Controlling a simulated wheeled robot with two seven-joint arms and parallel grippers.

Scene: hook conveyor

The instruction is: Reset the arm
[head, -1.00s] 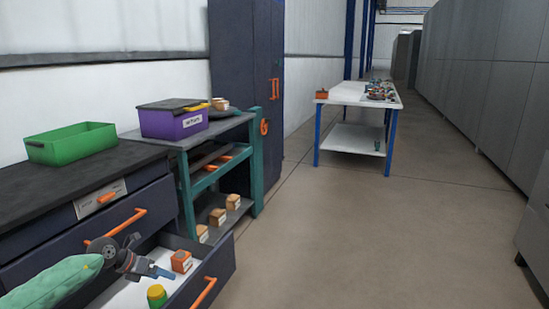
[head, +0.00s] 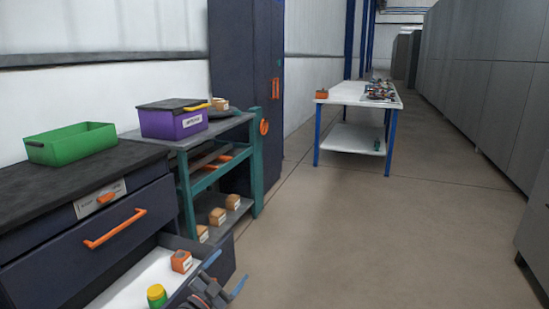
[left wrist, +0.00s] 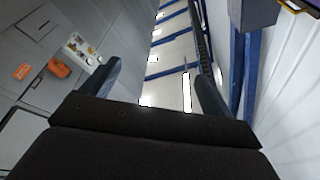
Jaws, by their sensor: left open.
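My left gripper (head: 226,274) is at the bottom of the head view, by the front of the open drawer (head: 130,284). Its blue fingers are apart, with nothing between them. In the left wrist view the two fingers (left wrist: 155,88) also stand apart and empty. The left forearm is mostly below the picture edge. My right gripper is not in view.
The drawer holds an orange box (head: 181,261) and a yellow-lidded green jar (head: 157,296). A green bin (head: 72,146) stands on the cabinet, a purple box (head: 172,122) on the shelf cart. A white table (head: 345,95) stands farther back. The middle floor is clear.

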